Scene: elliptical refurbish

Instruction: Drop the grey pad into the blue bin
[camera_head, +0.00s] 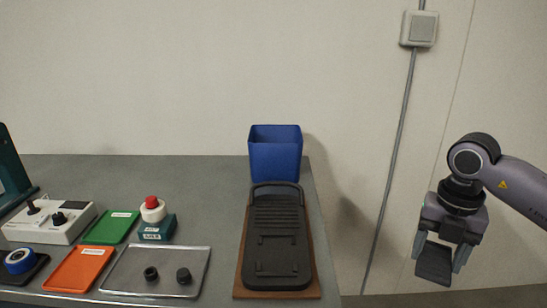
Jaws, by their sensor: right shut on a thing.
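The blue bin (275,158) stands upright at the back right of the table, behind a black ribbed device. My right gripper (441,262) is off the table's right side, pointing down. It is shut on the dark grey pad (433,263), which hangs tilted between its fingers. The gripper and pad are to the right of the bin and lower in the picture, apart from it. The inside of the bin is mostly hidden. My left gripper does not show.
The black device (277,240) lies on a brown board (242,285) in front of the bin. Left of it are a metal tray (128,272), green (111,228) and orange (78,270) trays, a red-topped button (152,208) and a white control box (50,222). The table's back middle is clear.

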